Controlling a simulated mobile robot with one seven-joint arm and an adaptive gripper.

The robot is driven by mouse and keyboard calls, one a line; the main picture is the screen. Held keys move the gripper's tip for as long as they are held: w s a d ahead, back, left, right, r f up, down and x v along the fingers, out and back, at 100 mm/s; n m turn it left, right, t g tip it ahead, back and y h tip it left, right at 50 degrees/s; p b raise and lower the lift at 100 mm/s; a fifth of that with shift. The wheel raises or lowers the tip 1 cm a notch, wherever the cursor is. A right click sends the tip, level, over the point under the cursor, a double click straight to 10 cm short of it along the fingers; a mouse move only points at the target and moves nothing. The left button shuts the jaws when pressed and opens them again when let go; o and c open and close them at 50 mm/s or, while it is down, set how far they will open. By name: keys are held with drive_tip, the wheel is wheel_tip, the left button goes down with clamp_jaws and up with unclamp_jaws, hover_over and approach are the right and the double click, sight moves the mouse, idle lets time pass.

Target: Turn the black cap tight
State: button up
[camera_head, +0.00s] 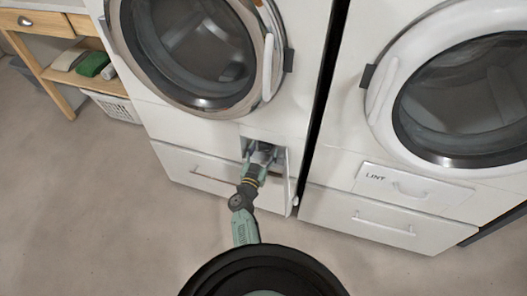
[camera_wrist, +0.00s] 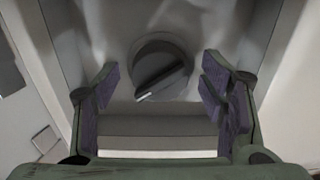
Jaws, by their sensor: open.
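The black cap (camera_wrist: 160,70) is a dark round knob with a raised grip bar across its face. It sits in a grey recess (camera_wrist: 115,125) in the lower front of the left washing machine. The bar is tilted, its right end higher. In the head view my gripper (camera_head: 262,156) reaches into the recess and hides the cap.
The left machine (camera_head: 190,135) has a round glass door above the recess and a drawer (camera_head: 215,178) below. A small open flap (camera_head: 291,175) stands at the recess's right. The right machine (camera_head: 330,150) has a lint panel (camera_head: 412,187). A wooden shelf unit (camera_head: 58,75) stands far left.

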drive_tip(key=shift+c, duration=0.4)
drive_tip(key=c, duration=1.1)
